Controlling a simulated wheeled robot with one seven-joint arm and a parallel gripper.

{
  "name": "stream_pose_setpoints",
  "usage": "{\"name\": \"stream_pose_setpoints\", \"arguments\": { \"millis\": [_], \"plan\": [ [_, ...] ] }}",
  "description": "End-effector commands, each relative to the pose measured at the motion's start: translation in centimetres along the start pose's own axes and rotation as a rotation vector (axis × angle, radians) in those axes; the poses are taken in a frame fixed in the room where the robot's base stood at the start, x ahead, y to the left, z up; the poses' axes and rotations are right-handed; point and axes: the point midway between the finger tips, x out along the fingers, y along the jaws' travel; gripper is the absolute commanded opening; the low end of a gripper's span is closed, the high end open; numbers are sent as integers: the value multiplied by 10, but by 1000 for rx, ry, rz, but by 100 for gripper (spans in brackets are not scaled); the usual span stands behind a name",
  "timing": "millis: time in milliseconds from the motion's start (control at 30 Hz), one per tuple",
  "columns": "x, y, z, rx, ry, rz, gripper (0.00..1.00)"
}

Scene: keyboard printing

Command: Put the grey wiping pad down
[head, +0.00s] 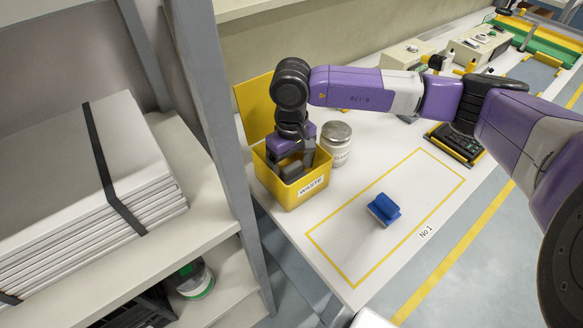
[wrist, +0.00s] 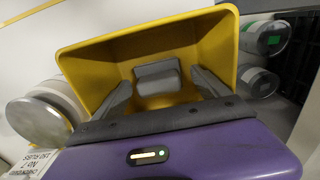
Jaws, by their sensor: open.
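My gripper (head: 297,160) points down into the yellow waste box (head: 275,193). In the wrist view my gripper (wrist: 163,88) has its two fingers spread apart inside the box. A grey block (wrist: 157,76), which looks like the grey wiping pad, lies in the box between the fingers, with a gap on either side. In the head view the grey pad (head: 291,172) is partly hidden by my gripper. The box is labelled WASTE and its yellow lid stands up behind it.
A lidded jar (head: 337,146) stands close right of the box. A blue-topped block (head: 384,209) lies inside the yellow outline marked No 1. A grey shelf post (head: 222,130) rises to the left. The table around the block is clear.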

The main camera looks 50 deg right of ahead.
Motion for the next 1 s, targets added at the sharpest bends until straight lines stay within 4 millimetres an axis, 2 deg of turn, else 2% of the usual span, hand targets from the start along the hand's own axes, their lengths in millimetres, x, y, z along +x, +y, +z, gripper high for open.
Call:
{"name": "stream_pose_setpoints", "arguments": {
  "millis": [300,500,700,1000],
  "plan": [
    [-64,1,-1,-3,5,5,85],
    [-98,1,-1,-1,5,4,85],
    [-112,0,0,-2,2,2,85],
    [-114,0,0,-1,2,1,85]
  ]
}}
